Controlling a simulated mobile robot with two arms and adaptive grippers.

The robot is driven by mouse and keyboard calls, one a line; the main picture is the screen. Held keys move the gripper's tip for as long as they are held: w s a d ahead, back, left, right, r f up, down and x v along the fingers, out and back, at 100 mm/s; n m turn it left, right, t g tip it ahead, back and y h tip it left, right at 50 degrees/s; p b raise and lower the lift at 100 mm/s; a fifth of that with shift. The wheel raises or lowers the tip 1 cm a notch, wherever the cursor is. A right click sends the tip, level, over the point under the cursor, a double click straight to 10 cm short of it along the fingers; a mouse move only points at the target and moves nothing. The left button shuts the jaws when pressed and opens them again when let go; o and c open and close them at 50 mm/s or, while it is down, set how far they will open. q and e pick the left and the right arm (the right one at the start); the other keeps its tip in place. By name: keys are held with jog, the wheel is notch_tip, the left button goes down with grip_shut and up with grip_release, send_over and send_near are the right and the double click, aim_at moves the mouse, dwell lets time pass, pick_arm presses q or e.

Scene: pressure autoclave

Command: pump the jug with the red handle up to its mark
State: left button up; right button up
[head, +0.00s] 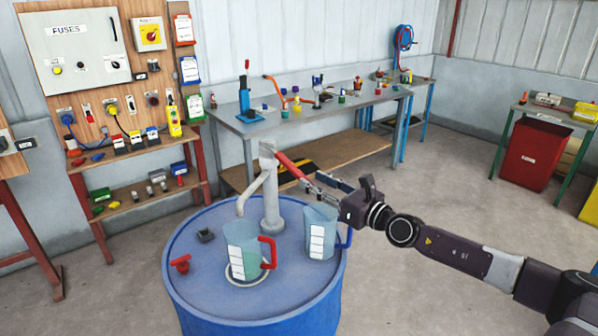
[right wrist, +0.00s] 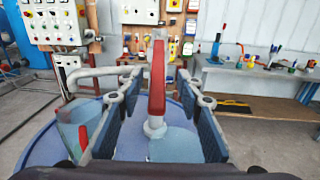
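The jug with the red handle (head: 243,235) stands upright on the blue drum, below the pump's spout (head: 244,207). It has a white marked label (head: 236,262); its lower part looks greenish, but I cannot tell the level exactly. The grey pump (head: 271,205) has a red lever (head: 291,166) slanting down to the right. My right gripper (head: 318,187) is at the lever's outer end. In the right wrist view its open fingers stand either side of the red lever (right wrist: 157,78), with gaps on both sides. My left gripper is out of view.
A second jug, with a blue handle (head: 319,236), stands on the drum (head: 210,287) just below my right gripper. A red valve handle (head: 180,264) is at the drum's left.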

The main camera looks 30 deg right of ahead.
aim_at(303, 176)
jog(key=shift+w+a+r, duration=0.15)
jog(key=shift+w+r, duration=0.05)
jog(key=shift+w, duration=0.25)
jog(key=shift+w+a+f+p, duration=0.1)
jog(key=shift+w+a+p, duration=0.1)
jog(key=shift+w, duration=0.7)
jog(key=shift+w+a+f+p, duration=0.1)
jog(key=shift+w+a+p, duration=0.1)
jog(key=shift+w, duration=0.75)
jog(key=shift+w+a+f+p, duration=0.1)
jog(key=shift+w+p, duration=0.1)
jog(key=shift+w, duration=0.7)
jog(key=shift+c, duration=0.6)
grip_shut()
